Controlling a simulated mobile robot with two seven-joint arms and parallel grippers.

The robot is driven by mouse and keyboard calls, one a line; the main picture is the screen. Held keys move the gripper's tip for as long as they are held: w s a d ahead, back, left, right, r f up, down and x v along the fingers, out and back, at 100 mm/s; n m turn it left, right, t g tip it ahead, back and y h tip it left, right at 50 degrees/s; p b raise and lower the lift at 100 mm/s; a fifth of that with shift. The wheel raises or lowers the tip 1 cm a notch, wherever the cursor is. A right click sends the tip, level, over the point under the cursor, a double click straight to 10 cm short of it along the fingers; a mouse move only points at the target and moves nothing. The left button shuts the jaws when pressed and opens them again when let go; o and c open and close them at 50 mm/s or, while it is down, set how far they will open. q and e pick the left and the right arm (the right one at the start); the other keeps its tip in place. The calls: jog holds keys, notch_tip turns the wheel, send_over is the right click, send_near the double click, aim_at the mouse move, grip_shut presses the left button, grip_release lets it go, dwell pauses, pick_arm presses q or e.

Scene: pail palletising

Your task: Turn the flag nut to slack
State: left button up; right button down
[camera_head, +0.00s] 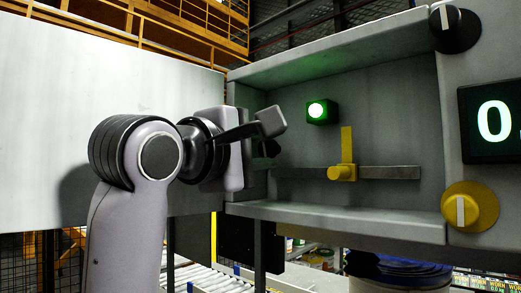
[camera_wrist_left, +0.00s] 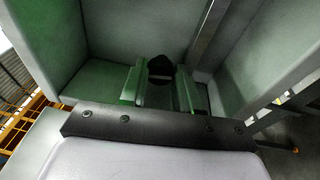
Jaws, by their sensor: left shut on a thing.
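My left gripper (camera_head: 257,162) reaches into the left end of a grey recessed panel bay, seen from the side in the head view. My right gripper is in neither view.
In the bay, a yellow slider (camera_head: 343,172) with an upright pointer sits on a horizontal rail, below a lit green lamp (camera_head: 317,111). To the right are a black knob (camera_head: 455,29), a yellow knob (camera_head: 469,207) and a display (camera_head: 492,121). The bay's ledges and walls (camera_head: 335,219) bound the gripper's room.

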pick_arm(q)
jog(key=shift+m, duration=0.6)
jog(key=o, duration=1)
jog(key=shift+o, duration=0.2)
jog(key=shift+s, duration=0.1)
jog(key=b+v, duration=0.2)
jog(key=v, duration=0.5)
jog(key=shift+a, duration=0.15)
